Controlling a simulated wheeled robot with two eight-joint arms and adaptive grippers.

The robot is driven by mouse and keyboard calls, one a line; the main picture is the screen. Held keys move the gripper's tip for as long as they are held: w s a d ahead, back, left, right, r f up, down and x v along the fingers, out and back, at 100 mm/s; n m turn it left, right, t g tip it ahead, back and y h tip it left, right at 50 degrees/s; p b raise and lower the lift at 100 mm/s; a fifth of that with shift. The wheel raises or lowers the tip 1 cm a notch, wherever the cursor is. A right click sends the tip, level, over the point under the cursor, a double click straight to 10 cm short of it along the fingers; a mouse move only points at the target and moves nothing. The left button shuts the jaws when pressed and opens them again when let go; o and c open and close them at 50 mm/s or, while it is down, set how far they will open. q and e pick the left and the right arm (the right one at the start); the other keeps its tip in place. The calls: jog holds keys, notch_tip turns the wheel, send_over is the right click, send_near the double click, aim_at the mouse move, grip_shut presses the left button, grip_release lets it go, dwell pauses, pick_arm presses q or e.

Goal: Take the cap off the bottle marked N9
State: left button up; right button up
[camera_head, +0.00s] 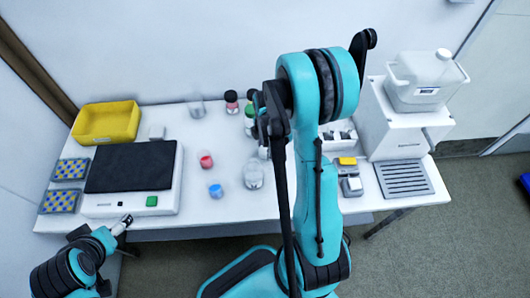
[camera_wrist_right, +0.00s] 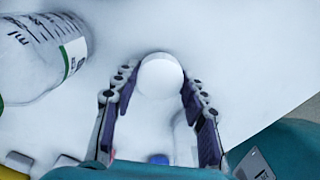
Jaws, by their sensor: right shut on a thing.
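My right gripper (camera_wrist_right: 158,84) has its two dark fingers on either side of a round white cap (camera_wrist_right: 160,76), seen from above in the right wrist view, and is shut on it. The body below the cap is mostly hidden, and I cannot read N9 on any bottle. In the head view my right arm covers this spot behind the bottles. My left gripper (camera_head: 121,225) is low at the left, by the table's front edge; its fingers are too small to judge.
A graduated bottle (camera_wrist_right: 42,58) with a green band is close by in the wrist view. A yellow tray (camera_head: 106,122) is at left.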

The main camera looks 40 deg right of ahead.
jog(key=shift+f, duration=0.85)
jog(key=shift+r, duration=0.1)
jog(key=o, duration=1.3)
jog(key=shift+f, duration=0.2)
